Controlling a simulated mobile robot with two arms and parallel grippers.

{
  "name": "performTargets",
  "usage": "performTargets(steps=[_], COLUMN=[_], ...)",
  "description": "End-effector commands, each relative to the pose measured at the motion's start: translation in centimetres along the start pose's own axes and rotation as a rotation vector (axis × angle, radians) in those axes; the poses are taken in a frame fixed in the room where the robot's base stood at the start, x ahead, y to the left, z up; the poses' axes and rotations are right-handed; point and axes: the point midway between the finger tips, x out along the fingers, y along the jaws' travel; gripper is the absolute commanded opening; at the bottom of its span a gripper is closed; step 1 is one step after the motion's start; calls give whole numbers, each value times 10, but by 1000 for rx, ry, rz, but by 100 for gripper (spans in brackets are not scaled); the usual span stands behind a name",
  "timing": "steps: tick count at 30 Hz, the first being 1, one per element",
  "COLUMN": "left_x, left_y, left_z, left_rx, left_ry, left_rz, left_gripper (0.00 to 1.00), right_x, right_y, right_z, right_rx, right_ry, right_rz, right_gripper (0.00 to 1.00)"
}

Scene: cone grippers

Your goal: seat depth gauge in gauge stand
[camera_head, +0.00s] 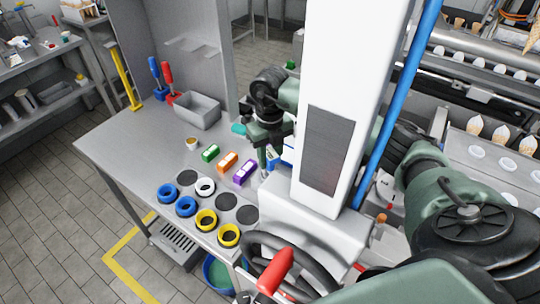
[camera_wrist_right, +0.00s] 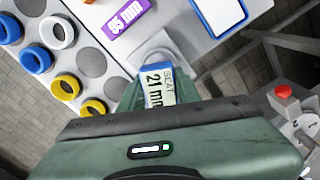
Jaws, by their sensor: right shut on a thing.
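My right gripper (camera_head: 267,162) hangs low over the right side of the steel table, beside the purple block. In the right wrist view its jaws are shut on a blue-edged piece with a white label, which I take as the depth gauge (camera_wrist_right: 160,88); the label reads "SEAT" and "21 mm". A pale grey rounded shape (camera_wrist_right: 157,45) shows just beyond the gauge; I cannot tell whether it is the gauge stand or whether they touch. In the head view the gauge is largely hidden by the gripper. My left gripper is not in view.
A purple block (camera_head: 245,172), an orange block (camera_head: 227,162) and a green block (camera_head: 210,153) lie in a row. Blue, white and yellow rings (camera_head: 206,220) sit nearer the front edge. A grey bin (camera_head: 197,111) stands behind. A blue-edged white panel (camera_wrist_right: 219,14) lies right of the purple block.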

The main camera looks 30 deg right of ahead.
Motion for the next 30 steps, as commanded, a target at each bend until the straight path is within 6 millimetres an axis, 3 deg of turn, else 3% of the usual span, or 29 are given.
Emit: performTargets(steps=[13,14,16,26,30], left_x=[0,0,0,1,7], left_y=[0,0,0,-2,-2], left_z=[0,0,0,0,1], left_rx=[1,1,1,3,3], left_ry=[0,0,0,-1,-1], left_rz=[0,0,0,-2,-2], left_gripper=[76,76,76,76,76], right_x=[0,0,0,0,-12], right_y=[0,0,0,0,0], right_z=[0,0,0,0,1], right_rx=[0,0,0,0,-1], right_ry=[-2,-2,-2,0,-4], right_rz=[0,0,0,0,1], right_gripper=[0,38,57,58,58])
